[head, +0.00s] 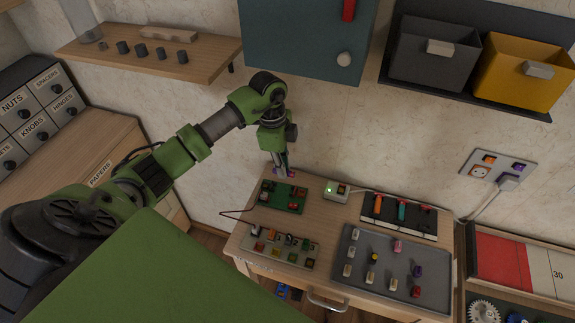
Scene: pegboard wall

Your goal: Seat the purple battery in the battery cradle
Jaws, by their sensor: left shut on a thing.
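My left gripper (282,168) points down above the back left part of the workbench, just behind the green board (283,197). It is shut on a small purple-pink thing, mostly hidden by the fingers, which may be the purple battery (290,173). A black rack (399,229) at the back right of the bench holds orange, teal and red pieces. I cannot tell whether the rack or the green board is the battery cradle. My right gripper is not in view.
A grey tray (350,288) with several small pegs, one purple (418,271), lies at the front right. A pale block (262,243) with coloured pieces lies front left. A white box (330,195) with a green light stands behind. A teal cabinet (300,45) hangs above.

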